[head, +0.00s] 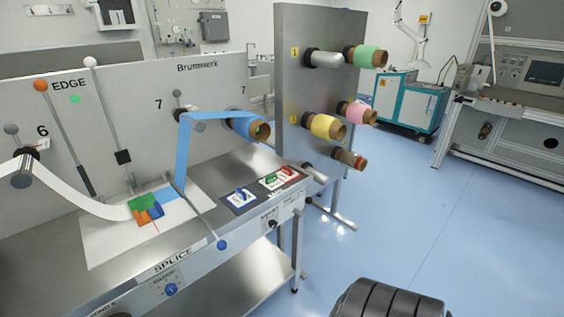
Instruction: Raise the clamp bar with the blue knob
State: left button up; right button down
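The clamp bar (204,222) with the blue knob (222,244) is a thin grey rod. It lies low across the splice table, running from the blue web toward the front edge. The blue knob is at its near end, by the table's front edge. Its far end is close to the blue web (183,150), and I cannot make out its pivot clearly. Neither of my grippers shows in the head view, so nothing of mine is seen touching the bar.
The splice table (115,282) carries a white sheet with colored patches (147,208). Upright levers with an orange knob (41,85) and a white knob (90,62) stand behind. A roll panel (300,120) rises at the table's right end. Blue floor (450,230) is open to the right.

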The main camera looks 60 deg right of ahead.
aim_at(221, 245)
jog(key=z, duration=1.15)
